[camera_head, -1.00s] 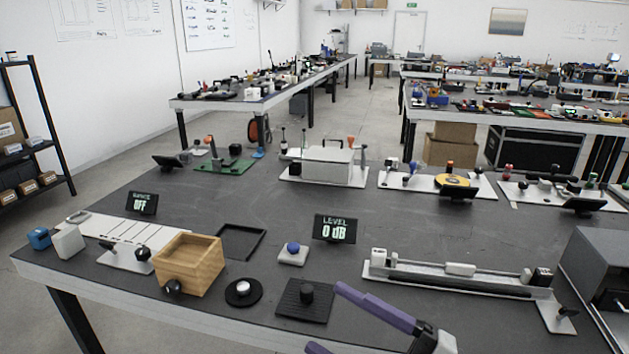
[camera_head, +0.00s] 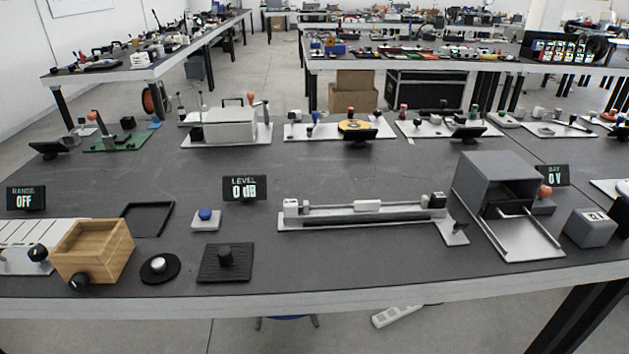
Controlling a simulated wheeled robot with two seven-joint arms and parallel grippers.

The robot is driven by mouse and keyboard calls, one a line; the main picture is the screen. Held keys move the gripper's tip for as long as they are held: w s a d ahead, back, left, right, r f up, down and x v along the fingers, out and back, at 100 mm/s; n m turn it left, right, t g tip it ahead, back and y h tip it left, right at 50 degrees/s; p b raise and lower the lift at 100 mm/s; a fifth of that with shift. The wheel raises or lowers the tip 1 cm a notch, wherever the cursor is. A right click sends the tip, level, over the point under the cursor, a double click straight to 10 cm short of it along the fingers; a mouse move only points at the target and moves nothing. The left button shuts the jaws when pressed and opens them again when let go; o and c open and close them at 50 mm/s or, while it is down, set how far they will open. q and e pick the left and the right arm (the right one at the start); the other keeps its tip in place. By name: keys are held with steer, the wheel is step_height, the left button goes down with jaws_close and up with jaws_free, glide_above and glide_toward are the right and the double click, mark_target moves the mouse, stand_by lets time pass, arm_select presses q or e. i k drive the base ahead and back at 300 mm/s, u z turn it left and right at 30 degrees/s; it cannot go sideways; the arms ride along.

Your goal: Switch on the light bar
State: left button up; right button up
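No thing in view is plainly a lit light bar. A white multi-socket strip (camera_head: 397,315) lies on the floor below the table's front edge. Neither of my grippers is in view.

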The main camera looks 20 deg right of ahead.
mark_target(458, 225)
steer(key=z, duration=2.05)
steer(key=k, duration=0.65)
steer(key=z, duration=0.7)
steer(key=i, duration=1.15)
steer(key=u, duration=0.65)
